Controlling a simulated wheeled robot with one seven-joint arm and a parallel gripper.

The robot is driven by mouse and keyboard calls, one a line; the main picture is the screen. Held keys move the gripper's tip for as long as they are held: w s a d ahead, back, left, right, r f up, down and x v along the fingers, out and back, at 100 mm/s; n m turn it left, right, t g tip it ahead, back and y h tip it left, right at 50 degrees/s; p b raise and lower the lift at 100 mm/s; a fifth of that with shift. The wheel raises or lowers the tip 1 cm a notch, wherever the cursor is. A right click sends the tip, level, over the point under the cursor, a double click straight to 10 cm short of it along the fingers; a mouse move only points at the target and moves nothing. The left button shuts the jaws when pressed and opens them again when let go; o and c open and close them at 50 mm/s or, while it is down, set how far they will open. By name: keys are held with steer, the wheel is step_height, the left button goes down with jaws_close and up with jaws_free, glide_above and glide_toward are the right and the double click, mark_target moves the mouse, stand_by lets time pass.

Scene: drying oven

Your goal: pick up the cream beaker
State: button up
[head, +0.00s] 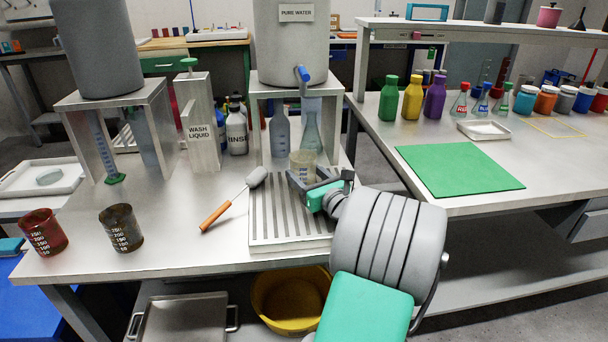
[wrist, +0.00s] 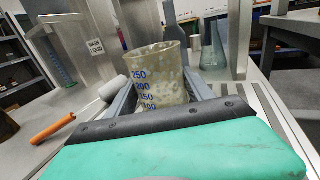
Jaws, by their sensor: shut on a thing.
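The cream beaker (head: 302,165) is at the grooved drain tray (head: 270,228), under the pure water tank. It also shows in the wrist view (wrist: 158,75), upright, with blue volume marks and pale spots on its wall. My gripper (head: 306,182) is shut on the beaker, one finger on each side of it. The wrist view shows the gripper (wrist: 160,95) with its fingers along the beaker's lower part. The beaker's base is hidden behind my gripper, so I cannot tell whether it touches the tray.
A brush with an orange handle (head: 217,213) lies left of the tray. A red beaker (head: 44,232) and a dark brown beaker (head: 121,229) stand at the front left. The pure water tank's blue tap (head: 304,74) hangs above.

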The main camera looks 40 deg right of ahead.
mark_target(310, 167)
steer(key=shift+r+p, duration=0.3)
steer(key=shift+r, duration=0.35)
step_height(310, 167, up, 2)
steer(key=shift+r+p, duration=0.1)
steer(key=shift+p, duration=0.35)
steer(key=s+d+r+p, duration=0.2)
steer(key=s+r+p, duration=0.9)
steer(key=s+r, duration=0.2)
steer(key=shift+s+r+p, duration=0.2)
steer(key=shift+s+p, duration=0.2)
steer(key=shift+s, duration=0.05)
